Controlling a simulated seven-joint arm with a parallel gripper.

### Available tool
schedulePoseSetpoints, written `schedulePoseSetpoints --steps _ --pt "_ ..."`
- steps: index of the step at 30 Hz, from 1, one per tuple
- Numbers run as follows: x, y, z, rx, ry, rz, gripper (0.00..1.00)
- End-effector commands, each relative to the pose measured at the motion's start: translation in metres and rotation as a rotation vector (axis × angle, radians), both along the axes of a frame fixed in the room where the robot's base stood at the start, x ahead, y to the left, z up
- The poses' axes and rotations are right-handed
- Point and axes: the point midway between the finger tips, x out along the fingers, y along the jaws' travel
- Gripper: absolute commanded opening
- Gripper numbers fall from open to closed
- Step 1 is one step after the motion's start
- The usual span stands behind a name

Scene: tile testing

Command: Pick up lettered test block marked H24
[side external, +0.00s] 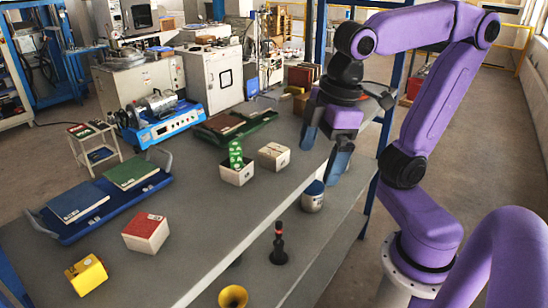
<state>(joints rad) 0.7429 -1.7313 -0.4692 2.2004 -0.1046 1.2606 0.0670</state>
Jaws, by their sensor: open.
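No marking H24 can be read in the side external view, so I cannot tell which block carries it. A red-topped white block (146,234) and a yellow block (87,276) sit at the near left of the grey table. A white block with a tan top (274,156) sits further back, beside a white open box (237,175) with a green dotted item (236,154) standing in it. My gripper (319,166) is open and empty, pointing down near the table's right edge, to the right of the tan-topped block and apart from it.
A blue tray (75,234) holds a blue and a green book-like slab. A dark green tray (262,117) and a blue machine (165,125) stand further back. A lower shelf (322,232) holds a grey-blue cup (312,200), a black stand (279,250) and a yellow funnel (233,297). The table's middle is clear.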

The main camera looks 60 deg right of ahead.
Motion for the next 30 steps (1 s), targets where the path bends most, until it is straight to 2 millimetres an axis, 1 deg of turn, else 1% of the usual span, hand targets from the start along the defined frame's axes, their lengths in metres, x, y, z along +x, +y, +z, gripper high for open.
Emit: schedulePoseSetpoints --steps 1,5,8,9,12,18,24,30 --pt "0.011 0.000 0.000 0.008 -0.026 -0.030 1.00" --pt "0.045 -0.004 0.001 0.034 -0.117 -0.112 1.00" --pt "0.077 -0.010 0.004 0.052 -0.207 -0.189 1.00" --pt "0.091 -0.014 0.006 0.060 -0.247 -0.220 1.00" --pt "0.124 -0.026 0.011 0.073 -0.349 -0.290 1.00" --pt "0.180 -0.058 0.026 0.081 -0.541 -0.403 1.00" --pt "0.220 -0.095 0.043 0.069 -0.714 -0.476 1.00" --pt "0.246 -0.132 0.058 0.046 -0.862 -0.512 1.00"
